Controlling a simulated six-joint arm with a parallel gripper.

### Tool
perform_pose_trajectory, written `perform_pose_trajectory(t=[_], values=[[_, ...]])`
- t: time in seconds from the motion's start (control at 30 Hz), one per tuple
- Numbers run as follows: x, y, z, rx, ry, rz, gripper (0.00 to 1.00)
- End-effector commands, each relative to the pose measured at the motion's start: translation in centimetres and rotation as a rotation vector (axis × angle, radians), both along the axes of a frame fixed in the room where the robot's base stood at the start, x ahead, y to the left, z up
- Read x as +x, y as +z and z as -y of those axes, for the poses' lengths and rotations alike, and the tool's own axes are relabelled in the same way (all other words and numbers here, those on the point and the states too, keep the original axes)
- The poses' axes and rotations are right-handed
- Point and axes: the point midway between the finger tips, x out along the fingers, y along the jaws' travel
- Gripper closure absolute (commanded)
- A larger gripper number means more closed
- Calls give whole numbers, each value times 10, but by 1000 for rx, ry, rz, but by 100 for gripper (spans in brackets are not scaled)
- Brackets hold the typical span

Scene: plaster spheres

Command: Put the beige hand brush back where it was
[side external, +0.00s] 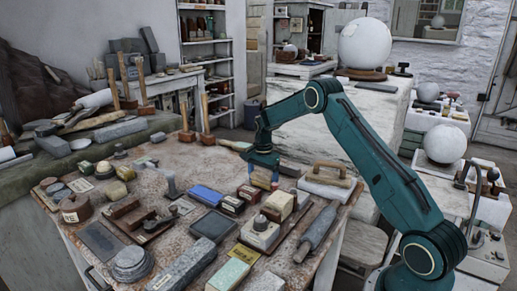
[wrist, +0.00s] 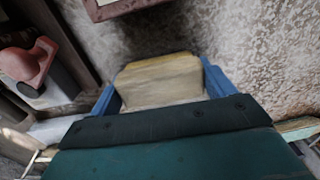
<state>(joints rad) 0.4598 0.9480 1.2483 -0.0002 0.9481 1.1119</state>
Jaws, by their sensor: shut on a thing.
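My gripper (side external: 264,172) is low over the right back part of the cluttered worktable in the side view. In the wrist view its two blue fingers (wrist: 160,84) are shut on the beige hand brush (wrist: 161,80), one finger on each side. The brush's pale, worn top and front face show; its lower part is hidden. In the side view the brush is small and mostly hidden by the fingers. I cannot tell whether it touches the tabletop.
The worktable (side external: 150,205) is crowded with blocks, boxes and tools. Small boxes (side external: 250,194) stand just in front of my gripper. A wooden-handled float (side external: 327,175) lies to its right. In the wrist view a reddish object (wrist: 30,66) is at left; bare mottled surface (wrist: 265,55) is at right.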

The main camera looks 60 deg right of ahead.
Motion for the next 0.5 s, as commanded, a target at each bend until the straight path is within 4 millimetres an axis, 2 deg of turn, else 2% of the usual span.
perform_pose_trajectory(t=[0.4,0.43,0.5], values=[[0,-3,0,-1,0,1,37],[0,-3,0,-1,0,1,15],[0,-3,0,-1,0,1,1]])
